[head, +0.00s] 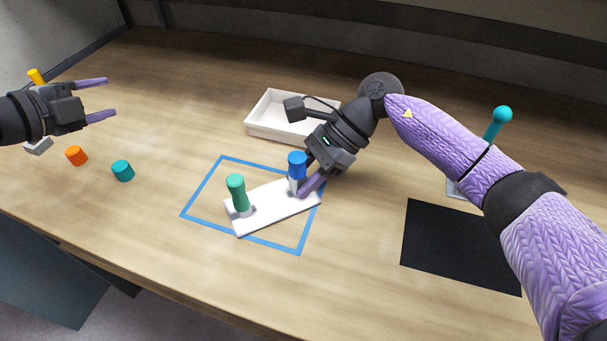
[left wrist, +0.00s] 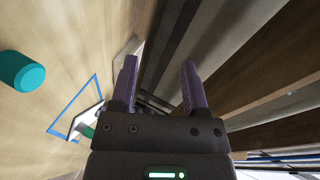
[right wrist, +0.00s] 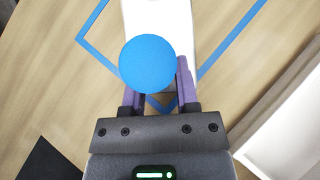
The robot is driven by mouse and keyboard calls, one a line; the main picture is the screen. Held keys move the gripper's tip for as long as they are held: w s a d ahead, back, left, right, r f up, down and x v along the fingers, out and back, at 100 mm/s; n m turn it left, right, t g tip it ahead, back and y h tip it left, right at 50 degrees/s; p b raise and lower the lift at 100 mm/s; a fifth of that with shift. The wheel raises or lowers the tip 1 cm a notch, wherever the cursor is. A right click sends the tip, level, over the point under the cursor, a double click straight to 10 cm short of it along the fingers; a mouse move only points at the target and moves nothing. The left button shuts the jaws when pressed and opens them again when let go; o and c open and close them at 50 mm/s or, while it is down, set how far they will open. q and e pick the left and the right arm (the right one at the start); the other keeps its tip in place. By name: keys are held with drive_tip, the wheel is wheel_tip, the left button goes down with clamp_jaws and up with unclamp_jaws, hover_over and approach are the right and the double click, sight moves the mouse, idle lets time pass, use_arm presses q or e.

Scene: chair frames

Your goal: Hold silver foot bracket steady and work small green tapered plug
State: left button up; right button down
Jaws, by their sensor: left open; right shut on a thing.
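A pale plate, which looks like the silver foot bracket (head: 268,212), lies flat inside a blue tape outline. A green tapered plug (head: 236,188) stands upright in a collar at its left end. A blue-capped post (head: 297,160) stands at its right end. My right gripper (head: 305,185) is shut on this post, just below the cap; the blue cap (right wrist: 148,63) hides the exact contact in the right wrist view. My left gripper (head: 110,98) is open and empty, above the table at the far left, well away from the green plug. A bit of green shows in the left wrist view (left wrist: 88,131).
An orange plug (head: 76,156) and a teal plug (head: 123,171) lie at the left. A yellow-topped piece (head: 36,77) is partly behind my left gripper. A white tray (head: 270,130) stands behind the bracket. A black mat (head: 460,248) and a teal-knobbed piece (head: 502,115) are at the right.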

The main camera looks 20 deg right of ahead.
use_arm(q)
drive_tip(key=s+d+r+m+g+h, duration=0.1)
drive_tip(key=s+d+g, duration=0.15)
drive_tip(key=d, duration=0.35)
drive_tip(key=s+d+r+m+g, duration=0.1)
drive_tip(key=s+d+r+g, duration=0.15)
drive_tip(key=d, duration=0.35)
use_arm(e)
drive_tip(key=shift+f, duration=0.15)
drive_tip(key=shift+s, duration=0.1)
use_arm(q)
drive_tip(key=r+n+g+y, duration=0.1)
drive_tip(key=g+y, duration=0.4)
drive_tip(key=y, duration=0.5)
hover_over(235, 179)
drive_tip(key=shift+w+d+r, duration=0.1)
drive_tip(key=shift+r, duration=0.05)
drive_tip(key=shift+n+y, duration=0.3)
drive_tip(key=shift+y, duration=0.1)
wheel_tip(235, 179, down, 9)
drive_tip(key=shift+r, duration=0.1)
clamp_jaws()
